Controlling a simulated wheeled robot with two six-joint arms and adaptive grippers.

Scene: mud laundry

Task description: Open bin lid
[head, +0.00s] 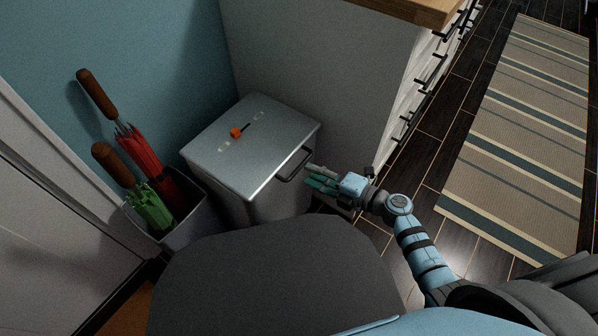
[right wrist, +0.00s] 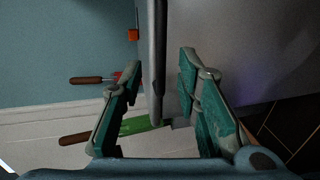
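The silver bin (head: 275,203) stands in the corner with its flat lid (head: 225,162) shut. A dark handle (head: 296,166) sticks out from the lid's right side. My right gripper (head: 313,177) is beside the handle, its fingers pointing left toward the bin. In the right wrist view my right gripper (right wrist: 160,72) is open, with teal pads apart. A grey upright strip, apparently the lid's edge or handle (right wrist: 158,45), shows between the fingers, with gaps on both sides. I cannot tell how deep it sits between them. My left gripper is not in view.
An orange item (head: 235,132) lies on the lid. An umbrella stand (head: 187,225) with a red umbrella (head: 143,152) and a green umbrella (head: 150,208) is left of the bin. A cabinet (head: 320,75) stands behind. A striped rug (head: 525,125) lies at right.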

